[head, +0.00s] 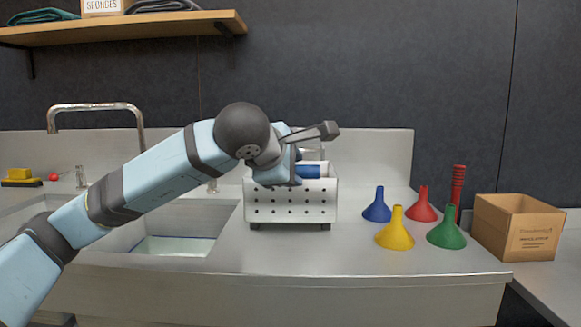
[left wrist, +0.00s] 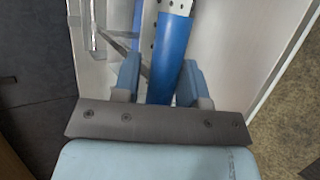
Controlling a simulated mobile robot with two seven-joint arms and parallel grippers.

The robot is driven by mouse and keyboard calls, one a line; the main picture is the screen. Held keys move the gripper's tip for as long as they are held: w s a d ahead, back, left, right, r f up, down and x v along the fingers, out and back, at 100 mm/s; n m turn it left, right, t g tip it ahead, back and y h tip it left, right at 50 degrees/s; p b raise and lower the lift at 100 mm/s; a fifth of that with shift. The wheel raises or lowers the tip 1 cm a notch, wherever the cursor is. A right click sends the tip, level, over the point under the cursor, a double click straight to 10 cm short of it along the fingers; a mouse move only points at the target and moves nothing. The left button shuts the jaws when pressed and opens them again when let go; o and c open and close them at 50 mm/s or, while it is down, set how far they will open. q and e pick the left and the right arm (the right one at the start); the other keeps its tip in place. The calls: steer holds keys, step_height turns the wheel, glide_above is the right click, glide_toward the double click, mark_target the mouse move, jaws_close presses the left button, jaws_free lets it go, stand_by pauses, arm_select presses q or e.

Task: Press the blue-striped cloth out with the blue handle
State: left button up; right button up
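A white perforated box (head: 290,211) stands on the counter right of the sink. A blue handle (head: 308,171) shows at its top, partly hidden by my left gripper (head: 295,172). In the left wrist view, the blue handle (left wrist: 172,50) runs between the two light-blue fingers of the left gripper (left wrist: 159,68). The fingers are apart, with a gap beside the handle on the left; contact on the right side cannot be told. The blue-striped cloth is not visible. The box's inside is hidden in the head view. My right gripper is not in view.
Blue (head: 377,206), red (head: 422,205), yellow (head: 395,230) and green (head: 446,230) funnels stand right of the box, near a cardboard box (head: 518,227). A sink (head: 180,225) and tap (head: 95,107) lie left. A wooden shelf (head: 130,28) hangs above. The counter front is clear.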

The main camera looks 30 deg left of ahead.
arm_select(q)
steer(key=shift+o, duration=1.2)
steer(key=shift+w+a+f, duration=0.1)
steer(key=shift+w+f, duration=0.15)
steer(key=shift+w, duration=0.05)
steer(key=shift+s+r, duration=0.3)
steer(key=p+v, duration=0.3)
steer(key=v, duration=1)
steer(key=shift+p, duration=0.3)
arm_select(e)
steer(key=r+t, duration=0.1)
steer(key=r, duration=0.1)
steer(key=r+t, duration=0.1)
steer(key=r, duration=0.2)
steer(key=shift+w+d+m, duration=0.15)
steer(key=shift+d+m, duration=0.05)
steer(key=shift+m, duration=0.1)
arm_select(q)
steer(key=shift+s, duration=0.1)
steer(key=shift+c, duration=0.4)
